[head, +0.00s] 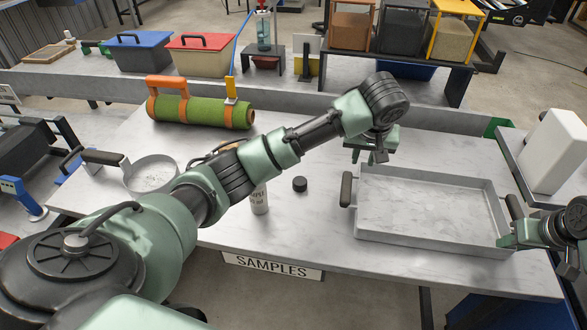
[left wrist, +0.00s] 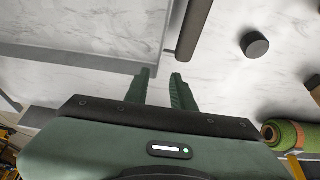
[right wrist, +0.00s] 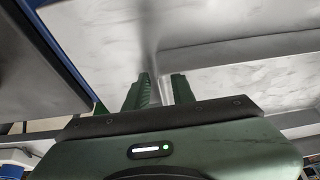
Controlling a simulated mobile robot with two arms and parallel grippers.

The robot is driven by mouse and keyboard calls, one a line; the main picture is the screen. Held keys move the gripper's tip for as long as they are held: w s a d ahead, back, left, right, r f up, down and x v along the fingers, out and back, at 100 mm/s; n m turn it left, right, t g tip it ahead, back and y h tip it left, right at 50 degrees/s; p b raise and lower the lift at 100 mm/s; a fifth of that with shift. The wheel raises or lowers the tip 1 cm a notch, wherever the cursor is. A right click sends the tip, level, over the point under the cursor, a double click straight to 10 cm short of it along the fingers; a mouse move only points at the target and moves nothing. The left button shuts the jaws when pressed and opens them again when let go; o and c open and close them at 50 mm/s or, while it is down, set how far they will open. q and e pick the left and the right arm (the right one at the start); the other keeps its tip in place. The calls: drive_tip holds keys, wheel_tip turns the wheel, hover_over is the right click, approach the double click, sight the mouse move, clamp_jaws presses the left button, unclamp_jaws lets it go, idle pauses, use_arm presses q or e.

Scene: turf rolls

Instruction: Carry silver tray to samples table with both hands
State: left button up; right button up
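The silver tray (head: 430,205), shallow and empty, lies flat on the table bearing the SAMPLES sign (head: 272,265), at its right side. Its dark left handle (head: 346,189) and right handle (head: 514,207) stick out at the ends. My left gripper (head: 378,157) is open and empty over the tray's back left corner, apart from the handle; in the left wrist view the handle (left wrist: 195,28) lies beyond the fingers. My right gripper (head: 506,240) is open at the front right corner, next to the tray wall (right wrist: 155,45). Whether it touches the wall I cannot tell.
A dark shelf (head: 400,65) with sample boxes stands behind. A white block (head: 555,150) stands at right.

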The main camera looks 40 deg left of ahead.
drive_tip(key=shift+r, duration=0.1)
use_arm(q)
drive_tip(key=v, duration=0.4)
use_arm(e)
drive_tip(key=v, duration=1.1)
drive_tip(key=shift+s+d+r, duration=0.15)
drive_tip(key=shift+s+r, duration=0.05)
drive_tip(key=shift+r, duration=0.1)
